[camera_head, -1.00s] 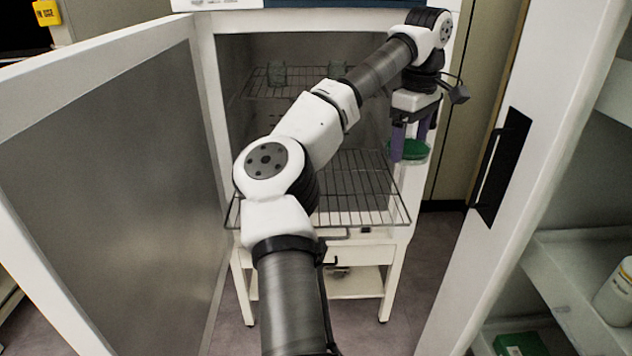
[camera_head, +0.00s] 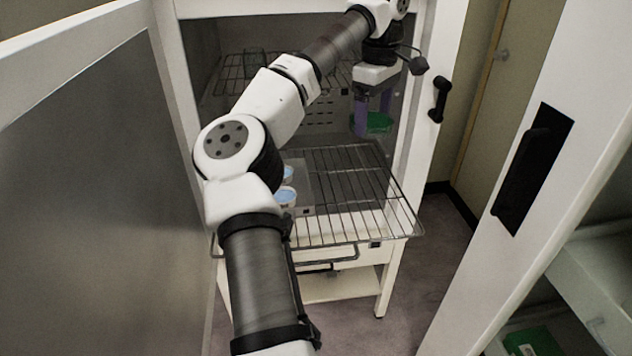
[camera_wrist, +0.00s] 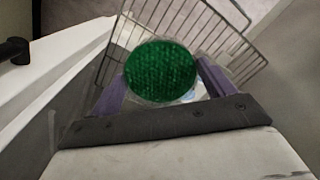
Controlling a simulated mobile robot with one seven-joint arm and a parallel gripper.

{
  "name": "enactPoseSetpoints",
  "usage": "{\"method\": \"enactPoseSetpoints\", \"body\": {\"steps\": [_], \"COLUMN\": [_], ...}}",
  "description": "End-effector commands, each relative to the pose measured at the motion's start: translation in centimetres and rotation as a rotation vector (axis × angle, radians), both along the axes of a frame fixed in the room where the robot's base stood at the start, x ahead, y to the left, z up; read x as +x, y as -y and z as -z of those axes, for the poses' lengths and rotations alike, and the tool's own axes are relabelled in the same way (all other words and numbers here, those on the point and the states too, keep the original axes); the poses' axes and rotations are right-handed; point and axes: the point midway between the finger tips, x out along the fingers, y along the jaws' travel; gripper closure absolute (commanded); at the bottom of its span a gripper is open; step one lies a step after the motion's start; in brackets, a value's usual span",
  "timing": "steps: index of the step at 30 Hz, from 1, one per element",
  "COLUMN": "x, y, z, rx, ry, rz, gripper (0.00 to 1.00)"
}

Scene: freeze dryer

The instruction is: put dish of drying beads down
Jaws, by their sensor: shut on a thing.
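The dish of drying beads (camera_head: 379,123) is a round clear dish filled with green beads. My gripper (camera_head: 373,112) is shut on it, with one purple finger on each side, and holds it over the back right of the pulled-out wire shelf (camera_head: 345,190). In the wrist view the dish (camera_wrist: 160,71) sits between the two fingers (camera_wrist: 160,80), and the wire shelf (camera_wrist: 232,22) lies below it. The dish looks roughly level. I cannot tell from these views how high it is above the shelf.
Two small dishes with pale blue contents (camera_head: 285,196) stand at the left of the shelf, partly behind my arm. An upper wire shelf (camera_head: 232,72) is inside the chamber. Open doors stand left (camera_head: 110,200) and right (camera_head: 540,130). The shelf's right and front are bare.

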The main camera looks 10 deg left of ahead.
Motion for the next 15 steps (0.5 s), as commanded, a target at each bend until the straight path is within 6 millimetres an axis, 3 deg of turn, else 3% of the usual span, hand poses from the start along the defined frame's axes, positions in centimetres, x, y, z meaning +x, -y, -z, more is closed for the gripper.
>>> {"method": "enactPoseSetpoints", "body": {"steps": [15], "x": [-0.1], "y": [0.0], "z": [12.4], "rx": [-0.002], "ry": [-0.005], "rz": [0.002], "gripper": [0.42]}}
